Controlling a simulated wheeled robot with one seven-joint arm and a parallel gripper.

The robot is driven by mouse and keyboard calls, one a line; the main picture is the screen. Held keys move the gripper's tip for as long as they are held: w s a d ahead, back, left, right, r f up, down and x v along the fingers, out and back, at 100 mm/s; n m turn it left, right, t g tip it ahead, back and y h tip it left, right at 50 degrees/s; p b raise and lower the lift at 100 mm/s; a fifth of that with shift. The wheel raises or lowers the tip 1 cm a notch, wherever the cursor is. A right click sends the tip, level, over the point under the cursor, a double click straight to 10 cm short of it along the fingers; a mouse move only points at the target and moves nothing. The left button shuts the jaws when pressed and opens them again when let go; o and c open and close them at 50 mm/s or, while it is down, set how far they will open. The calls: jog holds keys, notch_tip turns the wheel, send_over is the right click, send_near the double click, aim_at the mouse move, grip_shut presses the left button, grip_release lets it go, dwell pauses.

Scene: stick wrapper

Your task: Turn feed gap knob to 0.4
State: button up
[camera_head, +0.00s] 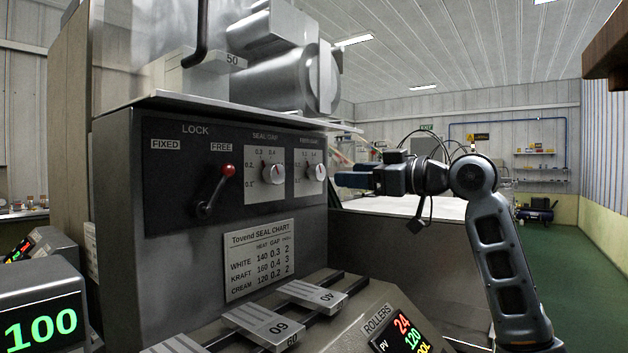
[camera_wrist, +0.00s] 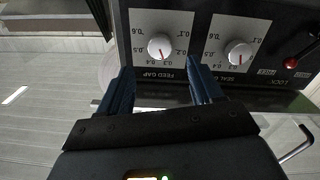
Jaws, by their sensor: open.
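The feed gap knob (camera_head: 316,172) is a round white knob with a red mark on a white dial plate, on the dark panel's right end. In the wrist view, which is upside down, the feed gap knob (camera_wrist: 160,47) has its red mark toward the 0.3 and 0.4 side of the scale; the exact setting is too small to tell. My gripper (camera_head: 340,180) is just right of the knob in the head view, pointing at the panel. In the wrist view its two blue fingers (camera_wrist: 163,78) are spread, with the knob ahead between their lines. Nothing is held.
The seal gap knob (camera_head: 273,173) sits beside the feed gap dial. A red-tipped lock lever (camera_head: 216,188) is further left. A metal ledge (camera_head: 240,107) overhangs the panel. A seal chart (camera_head: 260,259) and sloped roller controls (camera_head: 400,330) lie below.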

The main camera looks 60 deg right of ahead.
aim_at(321, 173)
jog(key=shift+w+d+p, duration=0.15)
jog(key=shift+w+p, duration=0.15)
jog(key=shift+w, duration=1.65)
jog(key=shift+w+d+p, duration=0.15)
jog(key=shift+w+p, duration=0.15)
jog(key=shift+w, duration=1.65)
jog(key=shift+c, duration=0.3)
jog(key=c, duration=1)
jog(key=shift+r+m+p, duration=0.15)
jog(key=shift+m+p, duration=0.85)
jog(key=m+p, duration=0.3)
jog(key=m, duration=0.1)
jog(key=shift+r+p, duration=0.1)
jog(key=shift+p, duration=0.3)
jog(key=shift+m+p, duration=1.25)
jog(key=shift+m, duration=0.15)
jog(key=shift+f, duration=0.2)
